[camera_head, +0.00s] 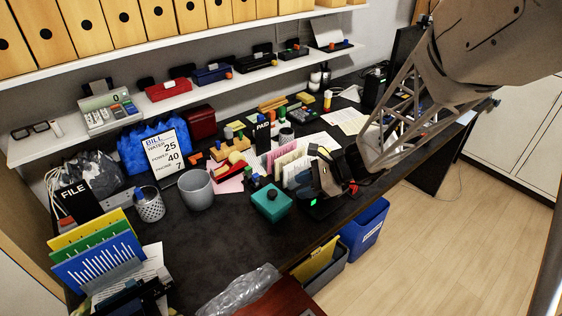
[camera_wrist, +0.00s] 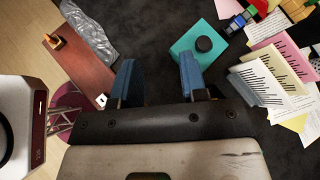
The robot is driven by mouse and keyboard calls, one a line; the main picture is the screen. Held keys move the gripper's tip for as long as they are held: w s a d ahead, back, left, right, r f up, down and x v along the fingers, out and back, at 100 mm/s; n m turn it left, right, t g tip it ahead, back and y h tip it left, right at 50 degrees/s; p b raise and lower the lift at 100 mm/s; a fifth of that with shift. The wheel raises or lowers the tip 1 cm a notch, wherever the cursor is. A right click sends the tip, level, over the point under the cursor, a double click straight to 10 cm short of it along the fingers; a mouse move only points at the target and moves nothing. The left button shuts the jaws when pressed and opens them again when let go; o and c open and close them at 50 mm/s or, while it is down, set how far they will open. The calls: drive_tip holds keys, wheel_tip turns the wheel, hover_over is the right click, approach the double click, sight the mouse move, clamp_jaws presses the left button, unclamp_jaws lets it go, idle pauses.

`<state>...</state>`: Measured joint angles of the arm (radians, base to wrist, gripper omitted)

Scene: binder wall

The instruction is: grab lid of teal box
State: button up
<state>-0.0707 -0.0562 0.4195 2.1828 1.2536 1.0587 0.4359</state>
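The teal box (camera_head: 271,210) stands on the dark desk near its front edge, with a round black knob (camera_head: 271,195) on top of its lid. In the wrist view the teal lid (camera_wrist: 187,45) shows from above, with its black knob (camera_wrist: 204,44) at the right. My gripper (camera_wrist: 158,68) is open, with two blue fingers spread and nothing between them. The right finger overlaps the lower left of the lid in that picture; I cannot tell whether it touches. In the head view my gripper (camera_head: 325,180) is just right of the box, its fingertips hard to make out.
Paper sorters (camera_head: 292,165) stand behind the box. A grey cup (camera_head: 196,190) and mesh pen holder (camera_head: 149,205) are to the left. A clear plastic bag (camera_head: 238,290) lies at the front. Blue (camera_head: 365,228) and grey bins are below the desk edge. Desk left of the box is clear.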

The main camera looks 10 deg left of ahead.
sight(274, 192)
drive_tip(key=w+a+f+m+t+y, duration=0.2)
drive_tip(key=w+a+f+m+t, duration=0.1)
drive_tip(key=w+f+m, duration=0.4)
wheel_tip(274, 192, down, 4)
drive_tip(key=shift+w+a+r, duration=0.15)
drive_tip(key=shift+w+r, duration=0.05)
drive_tip(key=shift+w, duration=0.35)
drive_tip(key=shift+x, duration=1.3)
drive_tip(key=shift+f+x, duration=0.2)
drive_tip(key=shift+x, duration=2.35)
drive_tip(key=shift+c, duration=0.5)
drive_tip(key=c, duration=0.4)
drive_tip(key=shift+c, duration=0.2)
drive_tip(key=shift+r, duration=0.1)
